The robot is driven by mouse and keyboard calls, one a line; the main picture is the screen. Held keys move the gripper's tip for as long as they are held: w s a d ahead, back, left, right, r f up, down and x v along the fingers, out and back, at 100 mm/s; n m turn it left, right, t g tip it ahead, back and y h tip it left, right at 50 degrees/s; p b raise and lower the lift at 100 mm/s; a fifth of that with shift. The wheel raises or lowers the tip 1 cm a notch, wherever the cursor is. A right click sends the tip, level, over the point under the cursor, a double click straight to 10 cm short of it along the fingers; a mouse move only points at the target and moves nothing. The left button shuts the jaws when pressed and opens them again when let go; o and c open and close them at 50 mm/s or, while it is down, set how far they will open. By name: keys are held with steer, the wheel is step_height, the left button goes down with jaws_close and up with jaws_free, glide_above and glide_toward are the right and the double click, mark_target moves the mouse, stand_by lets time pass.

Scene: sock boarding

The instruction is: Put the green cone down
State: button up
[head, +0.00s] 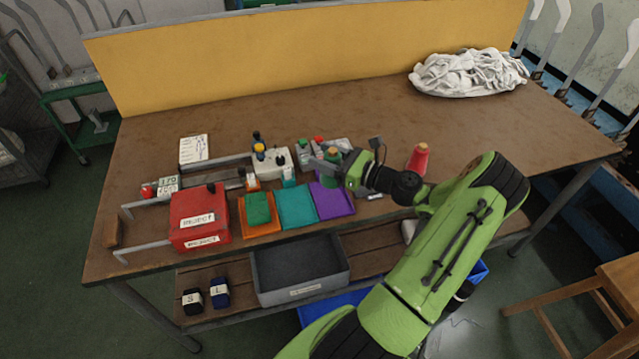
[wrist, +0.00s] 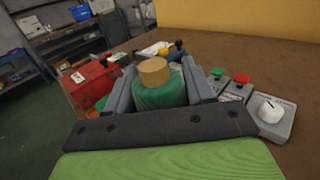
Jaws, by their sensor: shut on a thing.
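The green cone (wrist: 160,95), a spool of green thread with a tan top, sits upright between the two grey fingers of my gripper (wrist: 155,88) in the wrist view. My gripper is shut on it. In the head view the green cone (head: 333,156) shows only in part, behind my gripper (head: 328,168), near the far edge of the purple mat (head: 333,200). Its base is hidden, so I cannot tell whether it touches the table (head: 480,135). A red cone (head: 418,159) stands on the table, right of my gripper.
Button boxes (head: 304,147) and small bottles stand just behind and left of my gripper. Teal (head: 297,208) and orange (head: 263,228) mats and a red box (head: 200,218) lie left along the front. White cloth (head: 468,72) is piled at the back right. The table's back middle is clear.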

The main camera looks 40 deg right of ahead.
mark_target(325, 176)
step_height(325, 176, down, 6)
steer(key=shift+f+b, duration=0.15)
steer(key=shift+b, duration=0.6)
steer(key=shift+f, duration=0.1)
steer(key=o, duration=1.1)
steer(key=shift+r, duration=0.2)
steer(key=p+v, duration=0.1)
steer(key=v, duration=1.1)
steer(key=shift+p, duration=0.4)
